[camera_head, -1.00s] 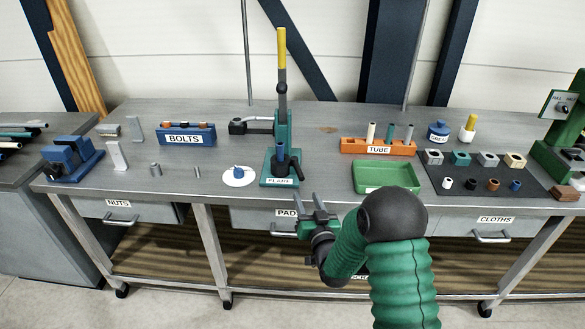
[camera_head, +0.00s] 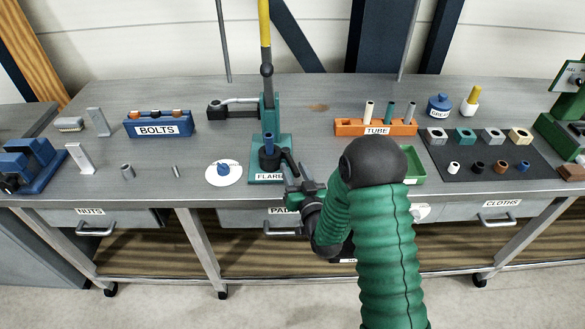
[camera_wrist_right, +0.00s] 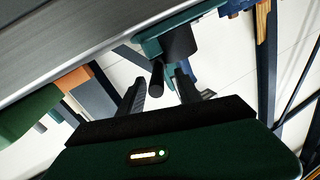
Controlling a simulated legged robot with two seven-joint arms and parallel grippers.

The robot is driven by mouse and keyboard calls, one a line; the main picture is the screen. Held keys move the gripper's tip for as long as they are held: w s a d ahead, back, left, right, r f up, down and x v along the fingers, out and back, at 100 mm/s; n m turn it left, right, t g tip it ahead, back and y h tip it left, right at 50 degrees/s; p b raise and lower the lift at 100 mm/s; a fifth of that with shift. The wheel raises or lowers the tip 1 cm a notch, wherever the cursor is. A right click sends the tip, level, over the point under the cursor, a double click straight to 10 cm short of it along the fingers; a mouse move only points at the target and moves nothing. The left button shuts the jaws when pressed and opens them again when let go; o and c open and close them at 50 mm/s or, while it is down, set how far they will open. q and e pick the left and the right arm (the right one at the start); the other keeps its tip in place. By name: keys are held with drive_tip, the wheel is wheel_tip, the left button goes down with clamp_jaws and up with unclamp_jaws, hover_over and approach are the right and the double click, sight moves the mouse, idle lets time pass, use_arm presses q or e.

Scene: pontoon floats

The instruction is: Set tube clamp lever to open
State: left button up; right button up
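The flare tool (camera_head: 268,172) stands at the front middle of the bench, with a teal base labelled FLARE and a tall yellow-tipped handle. I take the short black bar (camera_head: 290,162) at its right side as the clamp lever; it slants toward the bench front. In the right wrist view, a black lever (camera_wrist_right: 157,78) shows end-on between my fingers, below a black block on the teal base (camera_wrist_right: 155,47). My right gripper (camera_head: 297,184) is at the bench's front edge, close to the lever end. Its fingers are apart (camera_wrist_right: 160,92); contact is not clear. My left gripper is not in view.
The green tray (camera_head: 413,165) is partly hidden behind my right arm. The orange TUBE rack (camera_head: 350,128) stands behind it. A white disc with a blue part (camera_head: 212,175) lies left of the flare tool.

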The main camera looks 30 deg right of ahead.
drive_tip(key=shift+w+d+f, duration=0.15)
drive_tip(key=shift+d+f, duration=0.1)
drive_tip(key=c, duration=0.5)
drive_tip(key=shift+a, duration=0.1)
clamp_jaws()
idle(0.3)
